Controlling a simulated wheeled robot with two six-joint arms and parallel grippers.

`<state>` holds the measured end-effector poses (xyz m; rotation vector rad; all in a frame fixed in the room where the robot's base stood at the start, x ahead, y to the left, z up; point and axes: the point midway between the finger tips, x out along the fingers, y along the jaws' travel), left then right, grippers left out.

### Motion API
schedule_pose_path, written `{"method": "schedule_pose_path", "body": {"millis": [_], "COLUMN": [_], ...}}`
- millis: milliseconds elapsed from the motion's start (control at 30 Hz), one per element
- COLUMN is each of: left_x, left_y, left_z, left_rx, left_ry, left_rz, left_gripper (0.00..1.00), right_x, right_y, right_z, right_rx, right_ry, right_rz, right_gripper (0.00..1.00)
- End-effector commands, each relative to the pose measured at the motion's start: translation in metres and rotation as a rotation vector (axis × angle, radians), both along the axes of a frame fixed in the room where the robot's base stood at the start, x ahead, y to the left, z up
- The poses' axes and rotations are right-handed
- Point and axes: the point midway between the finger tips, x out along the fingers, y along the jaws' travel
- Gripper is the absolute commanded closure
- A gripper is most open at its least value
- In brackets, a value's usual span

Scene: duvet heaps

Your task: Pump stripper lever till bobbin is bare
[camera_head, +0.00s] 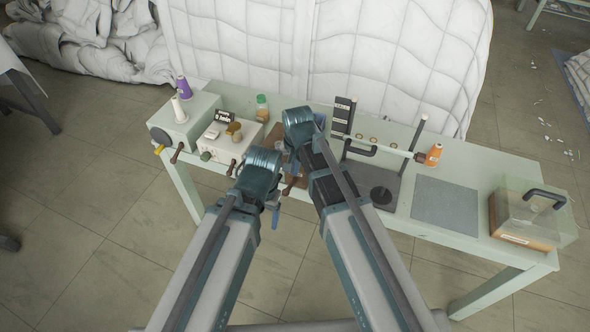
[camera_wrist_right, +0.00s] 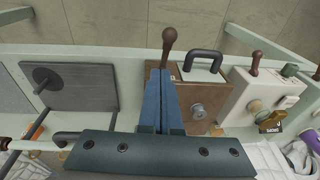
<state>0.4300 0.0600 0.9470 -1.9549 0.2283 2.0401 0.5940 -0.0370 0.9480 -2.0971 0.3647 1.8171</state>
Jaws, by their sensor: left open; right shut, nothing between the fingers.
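A lever with a brown knob (camera_wrist_right: 170,35) rises at the front edge of a brown box (camera_wrist_right: 205,82) in the right wrist view. A round grey metal piece (camera_wrist_right: 197,108) sits on that box; I cannot tell whether it is the bobbin. My right gripper (camera_wrist_right: 160,75) is shut and empty, its blue fingers at the lever's stem; whether they touch is unclear. In the head view my right gripper (camera_head: 295,167) is partly hidden by my arms. My left gripper (camera_head: 274,208) is open and empty, below it near the table's front edge.
A white unit (camera_head: 218,141) with a brass knob and levers stands left of the box. An orange spool (camera_head: 434,154), black stand and clear-covered box (camera_head: 530,213) are on the right. A grey mat (camera_head: 445,207) lies bare. White quilted bedding (camera_head: 400,60) hangs behind.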

Motion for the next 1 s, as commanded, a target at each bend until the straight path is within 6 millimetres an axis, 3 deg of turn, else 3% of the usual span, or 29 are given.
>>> {"method": "schedule_pose_path", "body": {"millis": [33, 400, 1000], "left_x": [0.000, 0.000, 0.000], "left_y": [0.000, 0.000, 0.000], "left_z": [-0.015, -0.060, -0.066], "left_rx": [0.000, 0.000, 0.000], "left_ry": [0.000, 0.000, 0.000], "left_rz": [0.000, 0.000, 0.000], "left_gripper": [0.24, 0.24, 0.24], "right_x": [0.002, -0.003, -0.006], "right_y": [0.000, 0.013, 0.012], "right_z": [-0.015, -0.060, -0.065], "right_rx": [0.000, 0.000, -0.004], "right_ry": [0.000, 0.000, -0.010], "right_rz": [0.000, 0.001, -0.001], "right_gripper": [1.00, 1.00, 1.00]}}
